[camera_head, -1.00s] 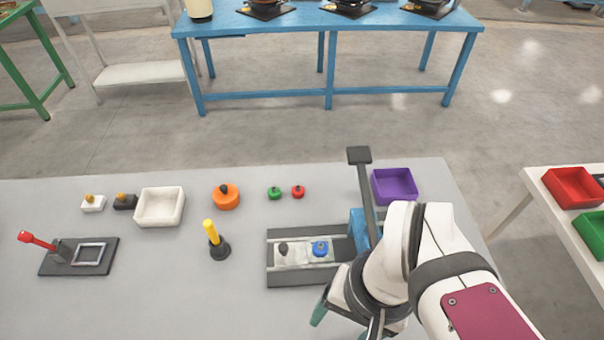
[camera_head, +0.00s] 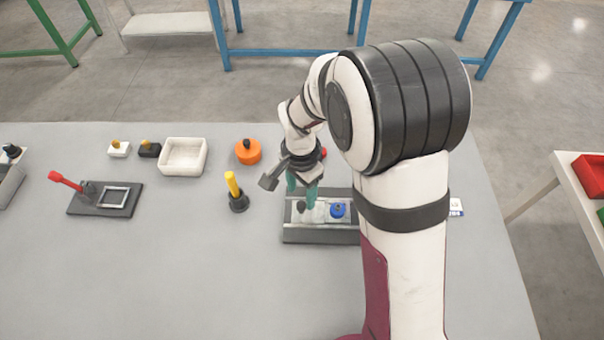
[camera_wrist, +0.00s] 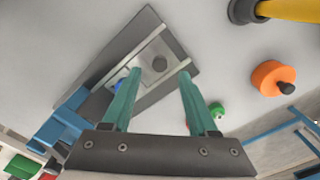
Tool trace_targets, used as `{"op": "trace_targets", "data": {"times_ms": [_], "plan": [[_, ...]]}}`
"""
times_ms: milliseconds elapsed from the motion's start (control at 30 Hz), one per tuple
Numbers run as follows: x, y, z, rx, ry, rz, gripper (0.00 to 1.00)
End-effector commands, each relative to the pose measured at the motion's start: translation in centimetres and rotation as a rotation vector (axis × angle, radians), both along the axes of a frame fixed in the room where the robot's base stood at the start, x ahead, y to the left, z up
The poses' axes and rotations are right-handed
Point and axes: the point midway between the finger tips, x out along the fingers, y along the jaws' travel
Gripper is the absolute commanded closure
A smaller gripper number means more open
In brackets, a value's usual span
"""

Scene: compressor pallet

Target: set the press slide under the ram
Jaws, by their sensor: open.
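The press slide (camera_head: 319,216) is a pale plate on a dark railed base (camera_head: 300,236). The slide also shows in the wrist view (camera_wrist: 144,79). My gripper (camera_head: 303,190) is open and empty, its green fingers pointing down over the knob end of the slide. The blue press frame (camera_wrist: 60,124) shows at the other end of the base. My arm hides it in the head view; the ram is not clearly visible.
A yellow-handled tool (camera_head: 235,191) stands left of the press base. The front left of the table is clear.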

Motion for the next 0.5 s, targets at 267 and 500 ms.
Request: {"op": "trace_targets", "data": {"times_ms": [267, 500], "plan": [[0.0, 0.0, -4.1, 0.0, 0.0, 0.0, 0.41], [0.0, 0.0, -4.4, 0.0, -0.001, 0.0, 0.41]]}}
